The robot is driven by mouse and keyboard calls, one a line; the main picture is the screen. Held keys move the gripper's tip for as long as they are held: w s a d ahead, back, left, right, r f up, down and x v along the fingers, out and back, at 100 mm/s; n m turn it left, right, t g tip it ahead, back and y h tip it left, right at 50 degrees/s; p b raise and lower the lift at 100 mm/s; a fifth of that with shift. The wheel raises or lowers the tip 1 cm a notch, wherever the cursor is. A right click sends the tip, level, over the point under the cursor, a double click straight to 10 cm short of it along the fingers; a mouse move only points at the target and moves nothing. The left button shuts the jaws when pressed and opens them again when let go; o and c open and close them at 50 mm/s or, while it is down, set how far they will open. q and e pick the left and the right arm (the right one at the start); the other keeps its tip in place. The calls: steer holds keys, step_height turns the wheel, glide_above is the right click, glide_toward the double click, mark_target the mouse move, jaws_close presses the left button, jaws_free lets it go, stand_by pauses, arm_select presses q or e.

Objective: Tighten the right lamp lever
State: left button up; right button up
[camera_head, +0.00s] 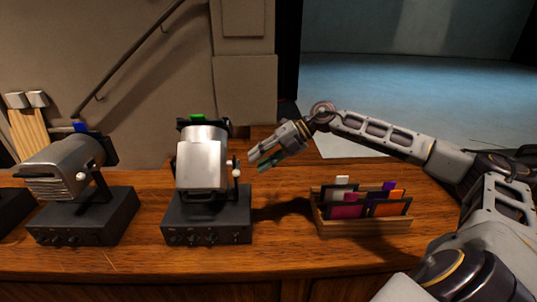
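The right lamp (202,165) is a silver, boxy lamp head on a dark control base (207,216), with a green piece (197,117) on top. Its lever (236,172) shows as a small white knob on the lamp's right side. My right gripper (257,161) is in the air just right of the knob, slightly above it, and a small gap seems to lie between them. Its fingers point left toward the lamp and look empty. They overlap from this angle, so their opening is unclear. My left gripper is out of view.
Another silver lamp (66,168) with a blue piece on top stands to the left on its own dark base. A wooden holder (364,228) with several coloured cards stands right of the right lamp, under my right arm. The front desk strip (275,262) is bare.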

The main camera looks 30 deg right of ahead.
steer(key=shift+v, duration=1.4)
